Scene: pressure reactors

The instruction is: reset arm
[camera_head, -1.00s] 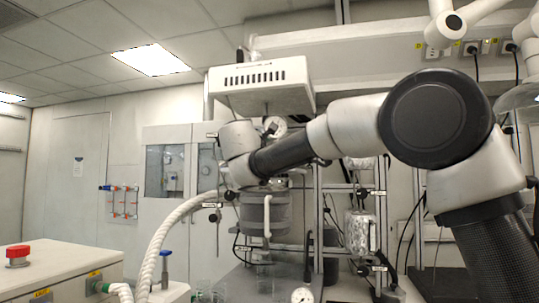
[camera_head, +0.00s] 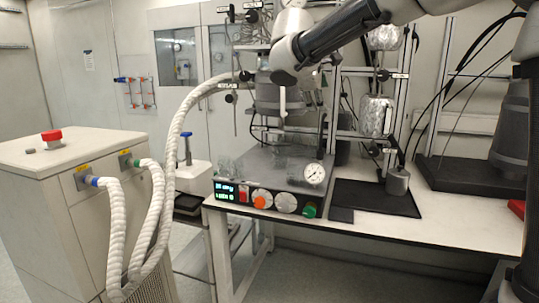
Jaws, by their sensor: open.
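My arm (camera_head: 345,27) reaches in from the upper right of the head view. Its pale wrist (camera_head: 284,58) is in front of the frame, above and near the grey reactor vessel (camera_head: 268,92). I cannot make out the gripper's fingers; they are hidden behind the wrist or outside the picture. I cannot tell whether the wrist touches the vessel or is apart from it. No held object shows.
A reactor bench (camera_head: 450,232) carries a control panel (camera_head: 268,198), a pressure gauge (camera_head: 314,174), a foil-wrapped vessel (camera_head: 376,116) and a small metal cylinder (camera_head: 397,182). A white cabinet (camera_head: 60,170) with thick hoses (camera_head: 118,225) stands left. Floor in front is clear.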

